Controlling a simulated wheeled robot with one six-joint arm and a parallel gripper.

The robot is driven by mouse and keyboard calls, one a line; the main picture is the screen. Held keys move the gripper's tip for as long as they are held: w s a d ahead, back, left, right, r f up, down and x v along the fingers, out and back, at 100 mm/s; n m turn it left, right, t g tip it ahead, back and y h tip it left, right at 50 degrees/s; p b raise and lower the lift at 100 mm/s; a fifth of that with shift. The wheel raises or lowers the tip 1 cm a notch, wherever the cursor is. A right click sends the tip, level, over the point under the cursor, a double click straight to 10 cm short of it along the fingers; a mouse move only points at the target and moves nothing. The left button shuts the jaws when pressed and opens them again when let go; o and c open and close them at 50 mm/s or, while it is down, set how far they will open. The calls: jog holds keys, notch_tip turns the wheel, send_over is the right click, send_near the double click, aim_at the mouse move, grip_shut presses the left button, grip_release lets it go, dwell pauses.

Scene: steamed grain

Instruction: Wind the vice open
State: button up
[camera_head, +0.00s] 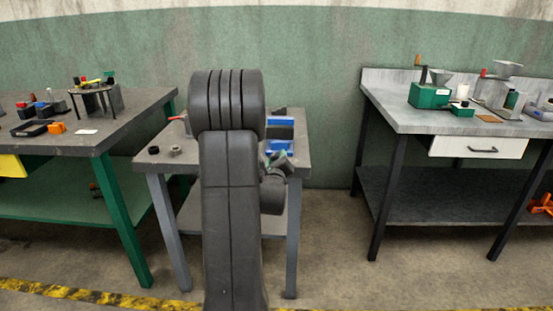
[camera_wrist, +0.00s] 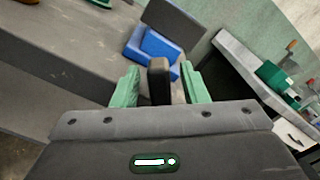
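The blue vice (camera_head: 280,131) sits at the right side of the middle table, partly hidden by my arm. In the wrist view its blue body (camera_wrist: 155,45) lies just beyond my fingers, against a dark grey plate. A dark upright bar (camera_wrist: 159,85), perhaps the vice's handle, stands between my fingers. My gripper (camera_wrist: 160,67) has two green fingers apart, with a gap showing on each side of the bar. In the head view my gripper (camera_head: 276,160) is small and close in front of the vice.
The middle table (camera_head: 160,164) holds two small dark round parts (camera_head: 175,151) at its left. A green-legged table (camera_head: 110,137) with tools stands at the left. A grey bench (camera_head: 385,115) with green and grey machines stands at the right. Bare floor lies between the tables.

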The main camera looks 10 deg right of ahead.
jog(key=shift+w+d, duration=0.15)
jog(key=shift+w, duration=0.25)
jog(key=shift+c, duration=0.2)
grip_shut()
jog(key=shift+b, duration=0.3)
